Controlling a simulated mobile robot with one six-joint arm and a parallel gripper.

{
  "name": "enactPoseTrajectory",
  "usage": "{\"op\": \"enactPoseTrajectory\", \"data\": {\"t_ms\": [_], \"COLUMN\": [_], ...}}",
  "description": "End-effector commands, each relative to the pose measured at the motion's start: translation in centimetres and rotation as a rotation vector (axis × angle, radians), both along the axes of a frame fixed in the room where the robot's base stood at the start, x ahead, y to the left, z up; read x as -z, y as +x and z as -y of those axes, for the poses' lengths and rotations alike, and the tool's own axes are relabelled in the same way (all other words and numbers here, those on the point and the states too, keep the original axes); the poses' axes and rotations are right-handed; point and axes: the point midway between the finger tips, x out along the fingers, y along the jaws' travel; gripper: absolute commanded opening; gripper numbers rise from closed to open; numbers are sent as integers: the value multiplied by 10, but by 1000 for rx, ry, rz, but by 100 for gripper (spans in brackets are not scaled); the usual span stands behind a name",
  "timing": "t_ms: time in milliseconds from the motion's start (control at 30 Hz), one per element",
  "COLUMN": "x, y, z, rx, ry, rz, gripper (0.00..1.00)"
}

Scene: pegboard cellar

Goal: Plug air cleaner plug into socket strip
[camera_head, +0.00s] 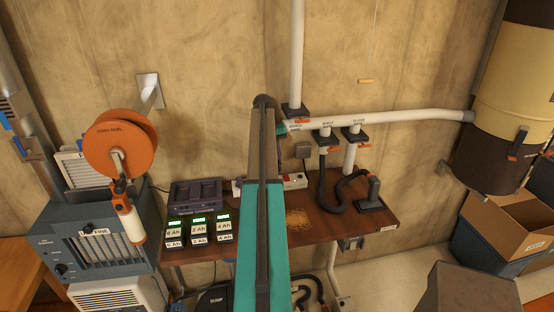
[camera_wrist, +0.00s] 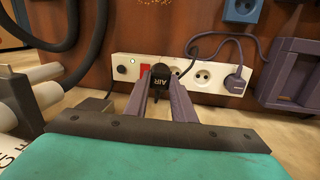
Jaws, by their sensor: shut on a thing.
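In the wrist view my gripper (camera_wrist: 160,84) has its two grey-purple fingers closed on a black plug marked AIR (camera_wrist: 160,76). The plug is in front of the white socket strip (camera_wrist: 125,66), just right of its red switch (camera_wrist: 145,70). I cannot tell whether the plug touches the strip; its front is hidden. Open round sockets show to the right of the plug, and a purple plug (camera_wrist: 235,84) sits at the strip's right end. In the head view the strip (camera_head: 293,181) is partly hidden behind my arm, and my gripper is hidden there.
A purple charger (camera_head: 195,195) and several battery packs (camera_head: 198,225) stand on the brown bench (camera_head: 340,222). A black hose (camera_head: 328,195) lies at the right.

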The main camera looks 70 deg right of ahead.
Motion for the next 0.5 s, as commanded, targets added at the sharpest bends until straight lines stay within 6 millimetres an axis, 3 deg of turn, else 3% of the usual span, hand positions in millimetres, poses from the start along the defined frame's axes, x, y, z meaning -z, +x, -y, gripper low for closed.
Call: {"op": "enactPoseTrajectory", "data": {"t_ms": [500], "x": [6], "y": [16], "z": [-6], "rx": [-1], "ry": [0], "rz": [0], "gripper": [0]}}
